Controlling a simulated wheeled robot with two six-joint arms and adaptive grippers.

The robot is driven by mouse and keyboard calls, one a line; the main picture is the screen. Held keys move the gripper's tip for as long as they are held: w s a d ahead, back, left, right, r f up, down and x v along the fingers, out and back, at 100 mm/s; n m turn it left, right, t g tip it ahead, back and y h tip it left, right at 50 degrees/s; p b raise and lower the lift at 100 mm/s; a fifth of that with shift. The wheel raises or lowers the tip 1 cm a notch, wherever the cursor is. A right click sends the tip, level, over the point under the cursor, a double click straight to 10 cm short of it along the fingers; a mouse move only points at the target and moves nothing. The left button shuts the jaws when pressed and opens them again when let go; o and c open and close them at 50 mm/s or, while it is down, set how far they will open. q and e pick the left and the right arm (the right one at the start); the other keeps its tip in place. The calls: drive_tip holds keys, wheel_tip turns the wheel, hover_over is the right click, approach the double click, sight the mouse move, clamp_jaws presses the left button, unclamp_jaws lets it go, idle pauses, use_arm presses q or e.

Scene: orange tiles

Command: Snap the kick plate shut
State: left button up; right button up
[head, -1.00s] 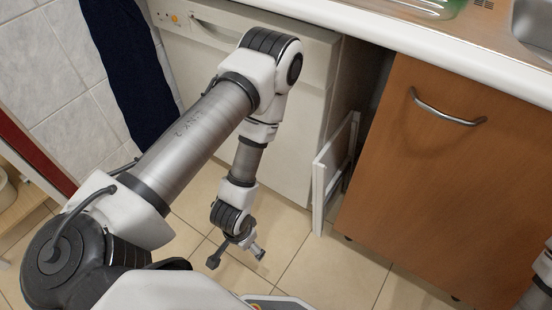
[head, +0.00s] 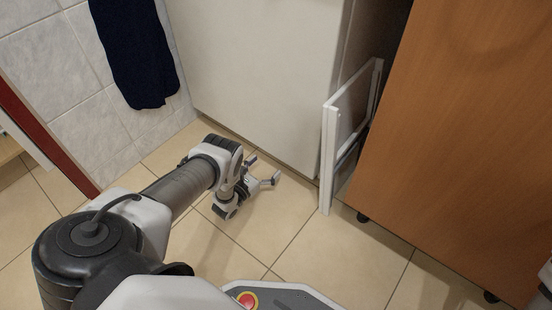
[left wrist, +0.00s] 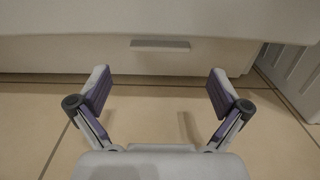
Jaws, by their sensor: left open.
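The kick plate (left wrist: 160,62) looks like a low pale panel under the white appliance front (head: 262,75), with a small grey strip at its top middle in the left wrist view. I cannot tell how far it stands out from the appliance. In the head view it is not clearly seen below the front. My left gripper (head: 264,168) is low over the floor in front of the appliance, fingers spread towards it. In the left wrist view the gripper (left wrist: 158,92) is open and empty, its fingertips framing the panel. I cannot tell whether they touch it. My right gripper is out of view.
A white frame (head: 329,160) stands upright at the right of the appliance, beside the wooden cabinet (head: 455,150). A dark towel (head: 137,55) hangs at the left by the tiled wall. The tiled floor (head: 300,240) in front is mostly clear.

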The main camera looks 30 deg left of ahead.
use_arm(q)
drive_tip(key=w+b, duration=0.2)
drive_tip(key=w, duration=0.1)
drive_tip(key=w+b, duration=0.1)
drive_tip(key=w, duration=0.1)
drive_tip(key=shift+d+f+b, duration=0.2)
drive_tip(key=shift+f+b, duration=0.1)
drive_tip(key=shift+f, duration=0.05)
drive_tip(key=shift+w+r, duration=0.25)
drive_tip(key=shift+w, duration=0.1)
drive_tip(key=shift+r, duration=0.1)
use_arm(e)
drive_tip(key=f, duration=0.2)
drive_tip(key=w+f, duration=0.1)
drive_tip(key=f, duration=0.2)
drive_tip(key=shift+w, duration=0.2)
